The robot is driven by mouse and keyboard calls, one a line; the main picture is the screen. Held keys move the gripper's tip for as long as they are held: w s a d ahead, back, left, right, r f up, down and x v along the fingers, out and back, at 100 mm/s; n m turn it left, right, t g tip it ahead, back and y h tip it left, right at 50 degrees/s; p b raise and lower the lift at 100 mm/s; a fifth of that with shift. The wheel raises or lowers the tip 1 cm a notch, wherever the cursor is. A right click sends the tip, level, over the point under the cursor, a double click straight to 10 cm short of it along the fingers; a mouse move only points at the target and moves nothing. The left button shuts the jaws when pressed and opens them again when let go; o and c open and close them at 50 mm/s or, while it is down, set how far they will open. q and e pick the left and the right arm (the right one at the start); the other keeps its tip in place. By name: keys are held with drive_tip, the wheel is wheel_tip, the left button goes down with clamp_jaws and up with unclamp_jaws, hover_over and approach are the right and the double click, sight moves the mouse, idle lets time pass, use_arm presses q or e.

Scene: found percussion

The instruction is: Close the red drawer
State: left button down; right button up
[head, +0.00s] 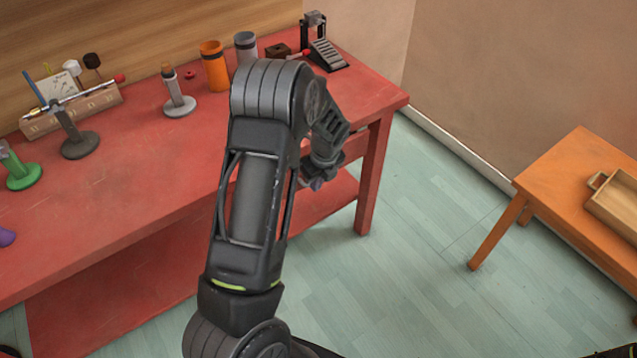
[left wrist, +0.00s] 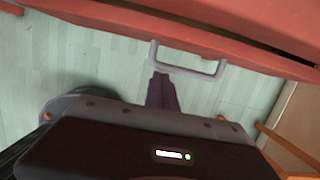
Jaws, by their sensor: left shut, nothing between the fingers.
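The red drawer (left wrist: 120,22) shows at the top of the left wrist view, with a grey U-shaped handle (left wrist: 188,71) on its front. A dark gap runs above the drawer front at the upper right; how far the drawer stands out is hard to tell. My left gripper (left wrist: 162,85) is shut and empty, its fingertips close to the handle's left part; I cannot tell if they touch. In the head view my left gripper (head: 317,180) is small and partly hidden by my arm, below the front edge of the red workbench (head: 130,165). The arm hides most of the drawer there. My right gripper is not in view.
The bench top holds an orange cup (head: 213,68), a grey cup (head: 246,48), several stands and a wooden rack (head: 75,108). An orange table (head: 560,170) with a wooden tray (head: 596,206) stands at the right. Open floor lies between table and bench.

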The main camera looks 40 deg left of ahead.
use_arm(q)
drive_tip(key=a, duration=0.2)
drive_tip(key=w+a, duration=0.1)
drive_tip(key=a, duration=0.1)
drive_tip(key=shift+w+a+r+b, duration=0.15)
drive_tip(key=shift+b, duration=0.25)
